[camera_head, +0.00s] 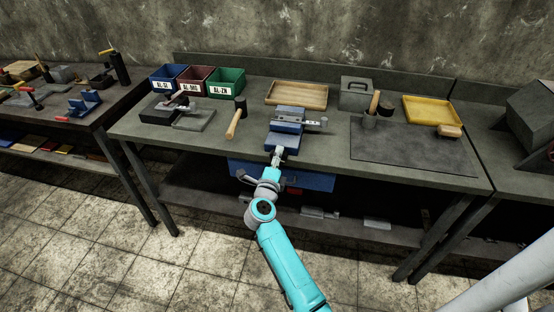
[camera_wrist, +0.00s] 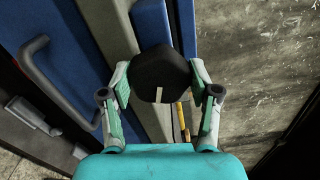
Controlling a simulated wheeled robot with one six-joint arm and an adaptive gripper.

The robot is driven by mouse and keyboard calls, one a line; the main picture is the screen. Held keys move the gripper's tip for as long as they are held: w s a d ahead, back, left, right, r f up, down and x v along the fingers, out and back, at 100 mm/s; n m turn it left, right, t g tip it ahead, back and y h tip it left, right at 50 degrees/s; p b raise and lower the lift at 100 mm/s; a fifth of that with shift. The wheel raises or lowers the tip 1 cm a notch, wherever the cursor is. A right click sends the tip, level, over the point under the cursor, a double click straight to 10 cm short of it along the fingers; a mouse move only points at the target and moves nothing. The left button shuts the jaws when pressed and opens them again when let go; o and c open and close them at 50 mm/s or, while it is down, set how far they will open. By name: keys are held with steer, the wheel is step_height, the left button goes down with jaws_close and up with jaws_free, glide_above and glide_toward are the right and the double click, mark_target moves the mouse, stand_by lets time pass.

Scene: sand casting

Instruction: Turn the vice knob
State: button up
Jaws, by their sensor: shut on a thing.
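The blue vice (camera_head: 287,132) stands at the front edge of the middle workbench, with grey metal parts on top. Its black, many-sided knob (camera_wrist: 160,68) fills the middle of the wrist view and carries a short pale mark on its face. My gripper (camera_head: 277,157) reaches the front of the vice from below. In the wrist view my gripper (camera_wrist: 161,78) has one finger on each side of the knob and is shut on it. The knob is hidden behind my gripper in the head view.
A mallet (camera_head: 236,118) lies left of the vice, and a dark mat (camera_head: 410,148) covers the bench to its right. A wooden tray (camera_head: 297,94) lies behind. A blue drawer (camera_wrist: 65,75) with a dark handle (camera_wrist: 55,82) sits below the bench top.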

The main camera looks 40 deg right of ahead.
steer(key=m, duration=0.4)
steer(key=shift+m, duration=2)
steer(key=shift+s, duration=0.1)
steer(key=o, duration=1.1)
steer(key=shift+o, duration=0.2)
steer(key=v, duration=1.2)
steer(key=shift+d, duration=0.1)
